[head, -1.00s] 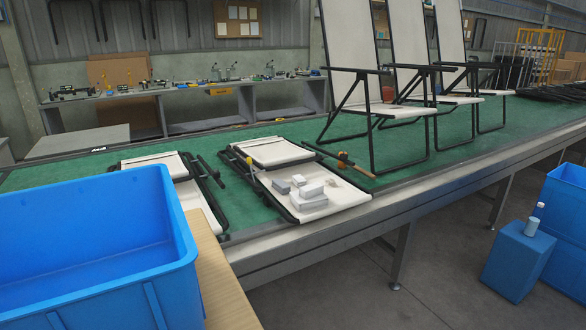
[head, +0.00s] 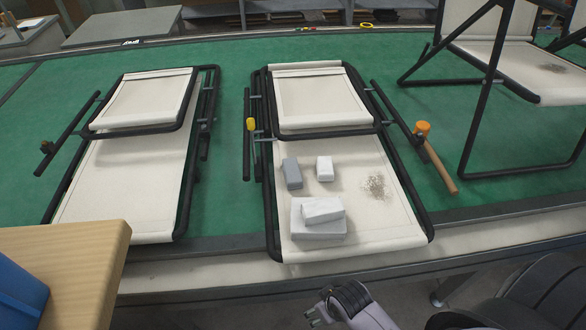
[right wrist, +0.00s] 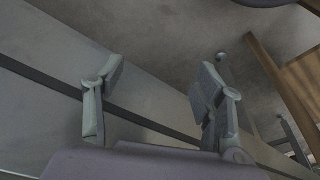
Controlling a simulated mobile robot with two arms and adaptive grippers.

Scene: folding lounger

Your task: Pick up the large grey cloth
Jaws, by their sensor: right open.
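A large pale grey folded cloth (head: 318,230) lies on the seat of the middle folded lounger (head: 370,225), near its front edge. A smaller whitish folded piece (head: 322,209) rests on top of it. A small darker grey block (head: 292,174) and a small white block (head: 325,169) lie just behind. My right gripper (head: 314,317) shows at the bottom of the head view, in front of the bench and apart from the cloth. In the right wrist view its two fingers (right wrist: 158,82) are spread with nothing between them. My left gripper is not in view.
The green bench top (head: 225,170) has a metal front edge. Another folded lounger (head: 125,195) lies to the left. A mallet (head: 437,160) lies right of the middle lounger, and an upright lounger (head: 510,70) stands farther right. A wooden surface (head: 80,260) with a blue bin (head: 18,295) is at lower left.

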